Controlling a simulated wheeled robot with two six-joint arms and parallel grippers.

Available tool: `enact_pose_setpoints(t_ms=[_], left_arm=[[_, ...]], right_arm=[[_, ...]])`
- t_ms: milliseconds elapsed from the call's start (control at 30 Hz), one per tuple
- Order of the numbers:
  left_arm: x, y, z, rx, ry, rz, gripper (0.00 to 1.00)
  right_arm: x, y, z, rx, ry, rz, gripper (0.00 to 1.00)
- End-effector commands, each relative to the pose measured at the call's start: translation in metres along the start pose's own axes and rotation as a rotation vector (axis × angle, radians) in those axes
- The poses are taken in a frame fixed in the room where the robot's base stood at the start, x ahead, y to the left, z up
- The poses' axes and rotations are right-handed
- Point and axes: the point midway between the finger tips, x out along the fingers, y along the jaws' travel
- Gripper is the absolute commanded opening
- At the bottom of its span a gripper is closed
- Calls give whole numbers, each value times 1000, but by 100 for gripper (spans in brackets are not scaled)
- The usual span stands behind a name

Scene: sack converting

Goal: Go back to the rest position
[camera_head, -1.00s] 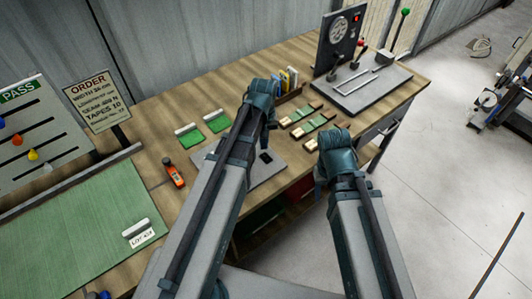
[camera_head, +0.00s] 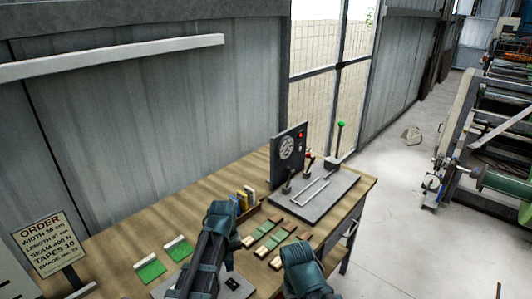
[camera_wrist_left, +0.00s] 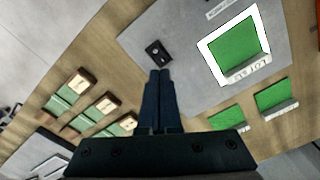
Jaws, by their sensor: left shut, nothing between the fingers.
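My left gripper (camera_head: 222,212) is over the wooden bench in the head view. In the left wrist view its two dark fingers (camera_wrist_left: 160,78) are together with nothing between them, above the bench near a grey plate (camera_wrist_left: 190,80). My right gripper (camera_head: 297,255) is to the right, near the bench's front edge. Its fingers are hidden behind its own wrist, so its opening does not show.
The bench (camera_head: 120,240) carries green swatches (camera_head: 150,269), several green-and-cream pieces (camera_head: 265,242), and a tester with a dial (camera_head: 290,148). An order sign (camera_head: 50,240) stands at left. Clear floor (camera_head: 400,220) lies right of the bench.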

Motion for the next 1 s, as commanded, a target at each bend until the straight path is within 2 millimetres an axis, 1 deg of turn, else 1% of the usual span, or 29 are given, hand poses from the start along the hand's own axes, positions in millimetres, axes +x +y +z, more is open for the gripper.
enact_pose_setpoints(t_ms=[33,67,100,167,200,300,400,533,1000], left_arm=[[0,7,21,59,-2,-8,0],[0,12,33,105,-3,-14,0],[0,18,51,175,-4,-25,0],[0,27,78,285,-7,-42,0],[0,32,95,355,-10,-53,0],[-1,39,130,509,-14,-78,0],[-1,42,152,616,-18,-96,0],[-2,44,163,677,-21,-107,0],[-2,45,162,680,-21,-106,0]], right_arm=[[0,0,0,0,0,0,50],[0,0,0,0,0,0,50],[0,0,0,0,0,0,50],[0,0,0,0,0,0,50],[0,0,0,0,0,0,50],[0,0,0,0,0,0,50],[0,0,0,0,0,0,50],[0,0,0,0,0,0,50],[0,0,0,0,0,0,50]])
